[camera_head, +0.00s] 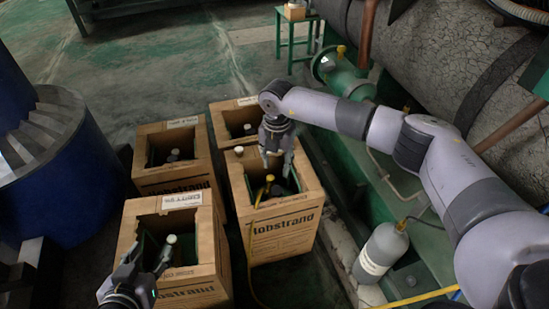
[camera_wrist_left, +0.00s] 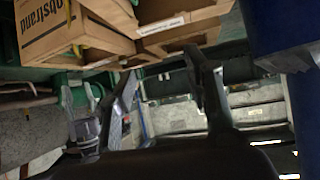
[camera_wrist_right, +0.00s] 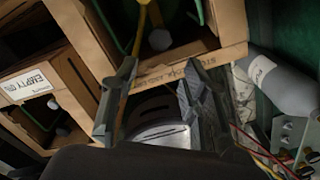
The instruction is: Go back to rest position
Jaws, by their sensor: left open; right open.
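My right gripper (camera_head: 277,163) is open, pointing down above the front right brown box (camera_head: 285,235) marked "lobstrand". Nothing shows between its fingers in the right wrist view (camera_wrist_right: 155,85). A yellow hose end (camera_head: 269,180) stands in that box beside the gripper; whether they touch cannot be told. My left gripper (camera_head: 149,258) is open at the lower left, in front of or over the front left box (camera_head: 190,293). Its fingers are also apart and empty in the left wrist view (camera_wrist_left: 160,80).
Two more boxes (camera_head: 172,180) (camera_head: 216,117) stand behind, with bottles inside. A grey cylinder (camera_head: 380,252) stands at the right by green piping and a large tank (camera_head: 440,60). A blue drum (camera_head: 65,185) is at the left. The yellow hose (camera_head: 250,275) trails along the floor. Open floor lies behind.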

